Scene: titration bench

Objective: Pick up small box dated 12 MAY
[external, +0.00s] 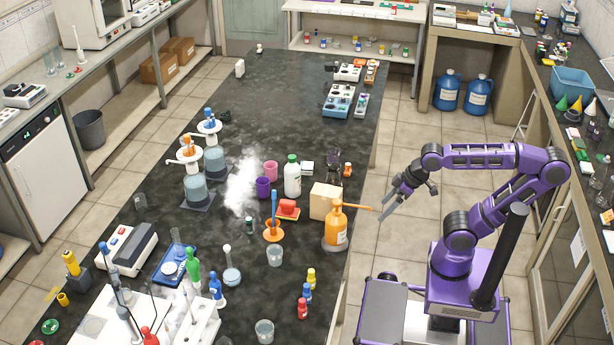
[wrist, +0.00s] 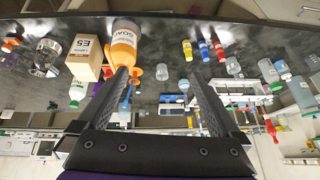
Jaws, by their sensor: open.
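No date reading 12 MAY is legible in either view, so I cannot tell which box carries it. A tan box (external: 323,201) stands on the dark bench beside the orange bottle; the wrist view shows a tan box (wrist: 83,66) with a white label that seems to read E5. A small white box (external: 307,168) lies farther back, and another small white box (external: 239,69) stands near the far left edge. My gripper (external: 384,207) is open and empty, off the bench's right edge, near the orange bottle's spout. In the wrist view, my gripper (wrist: 156,76) has its fingers wide apart.
The orange bottle (external: 336,230), marked SOAP in the wrist view (wrist: 124,38), stands between my gripper and the tan box. A white bottle (external: 292,178), purple cup (external: 263,187) and red item (external: 288,208) stand close by. The bench's far middle is mostly clear.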

